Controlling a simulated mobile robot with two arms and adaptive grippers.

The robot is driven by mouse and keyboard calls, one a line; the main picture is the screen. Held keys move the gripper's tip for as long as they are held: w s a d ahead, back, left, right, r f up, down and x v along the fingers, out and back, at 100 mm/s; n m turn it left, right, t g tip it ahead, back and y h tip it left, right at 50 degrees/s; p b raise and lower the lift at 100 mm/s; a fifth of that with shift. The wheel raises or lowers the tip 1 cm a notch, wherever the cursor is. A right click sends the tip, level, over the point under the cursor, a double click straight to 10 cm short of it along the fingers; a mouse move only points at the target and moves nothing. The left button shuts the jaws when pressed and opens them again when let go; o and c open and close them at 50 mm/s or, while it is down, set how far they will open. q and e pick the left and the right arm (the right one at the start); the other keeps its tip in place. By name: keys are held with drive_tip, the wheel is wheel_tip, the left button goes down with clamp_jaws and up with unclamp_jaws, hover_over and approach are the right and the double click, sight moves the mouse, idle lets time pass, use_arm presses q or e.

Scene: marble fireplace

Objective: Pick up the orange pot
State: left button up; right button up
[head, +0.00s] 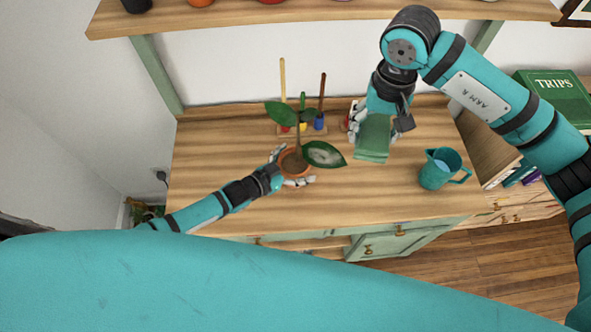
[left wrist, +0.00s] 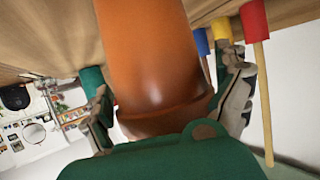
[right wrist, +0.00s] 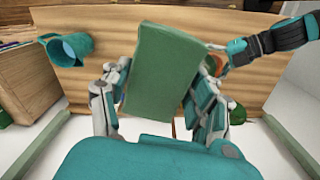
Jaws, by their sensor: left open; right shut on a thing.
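The orange pot (head: 294,166) holds a plant with large dark leaves and stands on the wooden counter. In the left wrist view the pot (left wrist: 150,60) fills the middle. My left gripper (head: 289,167) is open, with one finger on each side of the pot; I cannot tell if they touch it. My right gripper (head: 374,125) is shut on a green block (head: 373,140), above the counter right of the pot. The right wrist view shows this block (right wrist: 160,72) between the fingers.
A teal pitcher (head: 436,170) stands at the counter's right. A green TRIPS book (head: 553,98) is further right. The shelf (head: 330,12) runs above. The counter's front is clear.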

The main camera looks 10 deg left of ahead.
use_arm(q)
drive_tip(key=c, duration=0.4)
use_arm(e)
drive_tip(key=shift+s, duration=0.1)
use_arm(q)
drive_tip(key=c, duration=1)
drive_tip(key=shift+r, duration=0.1)
drive_tip(key=shift+c, duration=0.4)
wheel_tip(320, 180, up, 10)
use_arm(e)
drive_tip(key=shift+f, duration=0.1)
